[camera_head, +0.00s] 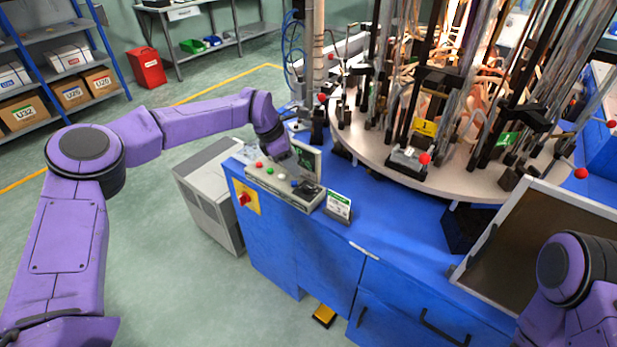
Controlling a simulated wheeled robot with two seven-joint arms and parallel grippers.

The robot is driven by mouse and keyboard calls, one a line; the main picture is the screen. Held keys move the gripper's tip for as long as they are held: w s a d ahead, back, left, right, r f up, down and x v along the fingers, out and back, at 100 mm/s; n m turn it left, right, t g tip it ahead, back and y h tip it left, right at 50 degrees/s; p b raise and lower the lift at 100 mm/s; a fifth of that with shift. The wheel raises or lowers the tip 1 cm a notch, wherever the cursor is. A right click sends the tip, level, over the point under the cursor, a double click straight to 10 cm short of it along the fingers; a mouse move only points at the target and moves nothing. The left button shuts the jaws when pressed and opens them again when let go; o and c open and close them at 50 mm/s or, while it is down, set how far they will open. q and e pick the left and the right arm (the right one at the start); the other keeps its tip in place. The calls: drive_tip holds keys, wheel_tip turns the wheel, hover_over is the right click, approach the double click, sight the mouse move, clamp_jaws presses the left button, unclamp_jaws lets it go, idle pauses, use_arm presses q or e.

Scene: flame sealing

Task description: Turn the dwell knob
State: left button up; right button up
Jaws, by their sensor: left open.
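The control panel (262,178) is a pale sloped box on the blue cabinet's left corner, with small red, green and white buttons. My left arm reaches over from the left, and my left gripper (308,189) is small and dark at the panel's right part. It is open. I cannot make out the dwell knob; it is too small to tell or hidden by the gripper. I cannot tell whether the fingers touch the panel. My right arm shows at the lower right, but its gripper is out of view.
A round table (385,160) with glass tubes and fixtures stands behind the panel. A small sign (338,206) stands right of the panel, and a red switch on a yellow plate (246,197) is on the cabinet front. A framed tray (520,245) lies at the right. The blue top between is mostly clear.

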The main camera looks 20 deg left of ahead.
sight(304, 185)
use_arm(q)
drive_tip(key=d+f, duration=0.1)
drive_tip(key=s+d+f+p, duration=0.1)
drive_tip(key=f, duration=0.1)
drive_tip(key=shift+s+d+f, duration=0.15)
drive_tip(key=shift+d+f, duration=0.1)
drive_tip(key=shift+f, duration=0.05)
drive_tip(key=shift+g, duration=0.3)
drive_tip(key=w+f, duration=0.2)
drive_tip(key=f, duration=0.1)
drive_tip(key=w+f, duration=0.1)
drive_tip(key=f, duration=0.1)
drive_tip(key=shift+f+p, duration=0.15)
drive_tip(key=shift+p, duration=0.2)
drive_tip(key=shift+s+d+r, duration=0.3)
drive_tip(key=shift+s+d, duration=0.05)
drive_tip(key=shift+d, duration=0.05)
drive_tip(key=shift+w+a+f, duration=0.2)
drive_tip(key=c, duration=0.8)
drive_tip(key=shift+o, duration=0.2)
use_arm(e)
drive_tip(key=shift+s+r, duration=0.15)
drive_tip(key=shift+r, duration=0.45)
drive_tip(key=shift+s+r, duration=0.15)
drive_tip(key=shift+r, duration=0.4)
